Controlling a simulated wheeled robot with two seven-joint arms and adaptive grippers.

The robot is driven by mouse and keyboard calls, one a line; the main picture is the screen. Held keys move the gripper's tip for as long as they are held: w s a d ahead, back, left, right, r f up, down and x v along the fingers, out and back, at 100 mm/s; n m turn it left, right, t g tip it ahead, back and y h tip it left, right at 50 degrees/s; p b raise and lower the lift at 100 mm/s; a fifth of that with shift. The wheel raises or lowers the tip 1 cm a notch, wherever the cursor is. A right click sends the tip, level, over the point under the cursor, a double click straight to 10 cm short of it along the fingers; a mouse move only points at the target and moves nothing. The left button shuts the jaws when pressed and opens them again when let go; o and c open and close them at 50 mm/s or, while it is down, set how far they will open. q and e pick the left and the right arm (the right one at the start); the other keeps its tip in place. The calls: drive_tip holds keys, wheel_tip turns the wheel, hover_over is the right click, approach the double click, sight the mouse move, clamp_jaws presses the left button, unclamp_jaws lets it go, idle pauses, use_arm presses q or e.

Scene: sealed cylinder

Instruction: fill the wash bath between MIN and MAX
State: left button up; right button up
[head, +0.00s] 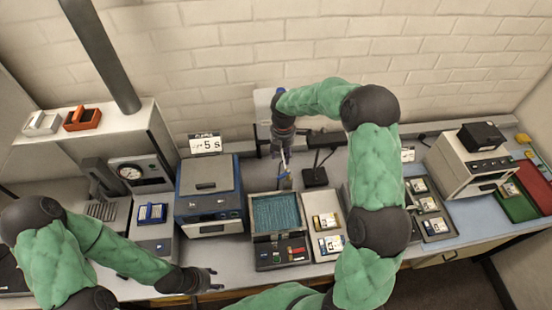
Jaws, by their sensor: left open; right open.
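The wash bath (252,224) appears to be the open rectangular tank in the middle of the bench, with a ribbed teal inside and a dark control panel in front. MIN and MAX marks and any water level are too small to tell. My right gripper (284,170) is open and points down just behind the bath's back edge. Small blue parts show by its fingers; I cannot tell whether it touches them. My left gripper (213,280) is open and empty near the bench's front edge, left of the bath's panel.
A blue-sided machine (209,190) stands left of the bath, under a sign reading 5 s. Trays with small labelled items (327,225) are to the right. A black stand (315,176) is behind. A white oven-like box (470,165) stands farther right. My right arm hides part of the bench.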

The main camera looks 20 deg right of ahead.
sight(283, 174)
drive_tip(key=f, duration=0.3)
drive_tip(key=f+p, duration=0.1)
drive_tip(key=f, duration=0.2)
drive_tip(key=s+f+p, duration=0.1)
drive_tip(key=f, duration=0.2)
drive_tip(key=shift+s+f, duration=0.1)
drive_tip(key=shift+f, duration=0.4)
use_arm(q)
drive_tip(key=shift+s+r, duration=0.3)
drive_tip(key=shift+r, duration=0.35)
drive_tip(key=shift+s+r, duration=0.25)
drive_tip(key=shift+r, duration=0.35)
use_arm(e)
clamp_jaws()
